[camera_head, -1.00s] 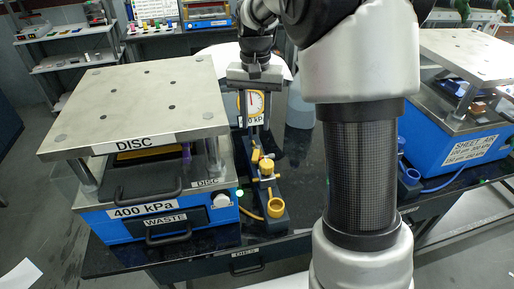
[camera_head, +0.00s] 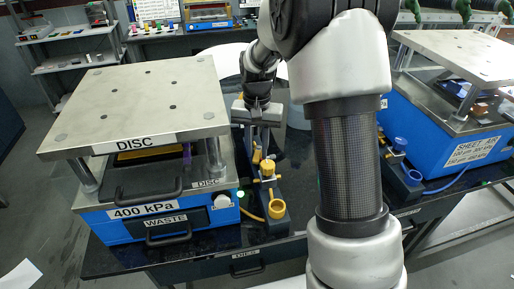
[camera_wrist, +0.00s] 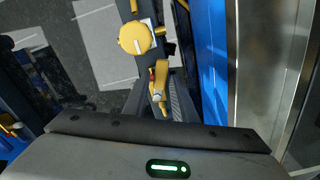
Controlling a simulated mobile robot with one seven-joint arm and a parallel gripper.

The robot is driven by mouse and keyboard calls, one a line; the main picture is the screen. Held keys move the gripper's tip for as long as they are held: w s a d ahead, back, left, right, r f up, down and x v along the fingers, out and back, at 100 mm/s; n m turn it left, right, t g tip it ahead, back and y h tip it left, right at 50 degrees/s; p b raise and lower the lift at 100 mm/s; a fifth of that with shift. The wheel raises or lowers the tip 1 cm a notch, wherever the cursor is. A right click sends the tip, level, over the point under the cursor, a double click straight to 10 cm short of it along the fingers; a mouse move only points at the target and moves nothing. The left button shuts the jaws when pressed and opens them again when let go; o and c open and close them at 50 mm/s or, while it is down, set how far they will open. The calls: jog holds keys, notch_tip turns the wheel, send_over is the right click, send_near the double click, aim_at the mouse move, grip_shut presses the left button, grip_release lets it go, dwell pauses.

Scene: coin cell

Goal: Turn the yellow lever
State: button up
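The yellow lever (camera_head: 257,156) is on a dark valve block beside the blue disc press. In the wrist view the lever (camera_wrist: 161,78) stands up between the two dark fingers of my gripper (camera_wrist: 160,100). The fingers look apart, one on each side of it; I cannot tell whether they touch it. In the head view my gripper (camera_head: 261,138) points down just above the lever, and its fingers partly hide the area behind. A yellow round knob (camera_wrist: 136,37) sits ahead of the lever on the same block, and it also shows in the head view (camera_head: 267,169).
The disc press (camera_head: 160,213) with its steel top stands close on the left. A yellow ring holder (camera_head: 277,208) is at the block's front end. A sheet press (camera_head: 470,148) stands to the right, with a blue valve (camera_head: 399,144) beside it. Dark bench top lies between.

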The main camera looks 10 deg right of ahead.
grip_shut()
jog(key=shift+w+a+r+m+p, duration=0.1)
jog(key=shift+w+a+m+p, duration=0.1)
jog(key=shift+m, duration=0.55)
jog(key=shift+w+a+m+p, duration=0.1)
jog(key=shift+a+m, duration=0.1)
jog(key=shift+m, duration=0.55)
jog(key=shift+w+a+m+p, duration=0.15)
jog(key=shift+m, duration=0.55)
jog(key=shift+w+a+m+p, duration=0.1)
jog(key=shift+m+p, duration=0.05)
jog(key=shift+m, duration=0.55)
jog(key=shift+o, duration=1.7)
grip_release()
